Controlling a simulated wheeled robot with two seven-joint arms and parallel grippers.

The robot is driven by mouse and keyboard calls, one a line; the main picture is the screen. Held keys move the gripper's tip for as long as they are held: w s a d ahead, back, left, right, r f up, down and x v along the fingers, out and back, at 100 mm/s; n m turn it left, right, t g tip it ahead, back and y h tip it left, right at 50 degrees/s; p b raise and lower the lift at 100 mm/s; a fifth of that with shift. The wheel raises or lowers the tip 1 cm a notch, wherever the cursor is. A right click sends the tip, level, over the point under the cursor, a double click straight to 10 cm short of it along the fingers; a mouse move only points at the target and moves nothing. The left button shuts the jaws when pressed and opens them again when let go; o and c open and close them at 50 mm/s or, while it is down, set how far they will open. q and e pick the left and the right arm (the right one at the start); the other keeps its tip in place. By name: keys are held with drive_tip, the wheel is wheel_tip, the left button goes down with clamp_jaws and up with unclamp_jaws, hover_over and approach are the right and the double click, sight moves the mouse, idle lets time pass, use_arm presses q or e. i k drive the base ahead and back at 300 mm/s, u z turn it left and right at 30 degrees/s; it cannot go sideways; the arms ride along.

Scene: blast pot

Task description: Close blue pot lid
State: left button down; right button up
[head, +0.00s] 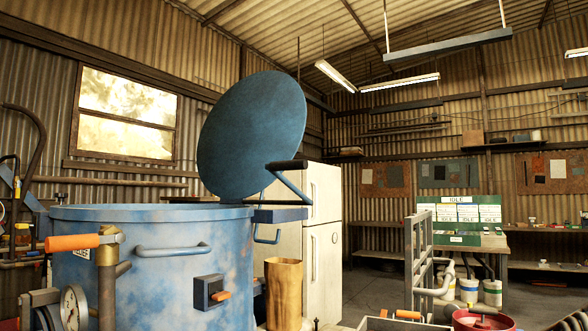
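The blue pot (150,270) is a large weathered drum at the left of the head view, with a bar handle (174,249) on its side. Its round blue lid (250,135) stands open, tilted up steeply above the pot's right rim. A dark grip (287,165) on a bent blue bracket shows at the lid's lower right, above a hinge block (279,215) beside the rim. The inside of the pot is hidden by its near wall. Neither of my grippers is in view.
An orange-handled valve (72,242) and a round gauge (72,308) stand in front of the pot at the left. A tan cylinder (284,293) stands right of the pot. Behind are a white fridge (323,235), a grey rack (418,265) and a workbench (540,243).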

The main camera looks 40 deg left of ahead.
sight(254, 134)
drive_tip(key=u, duration=0.8)
drive_tip(key=i, duration=0.85)
drive_tip(key=u, duration=0.9)
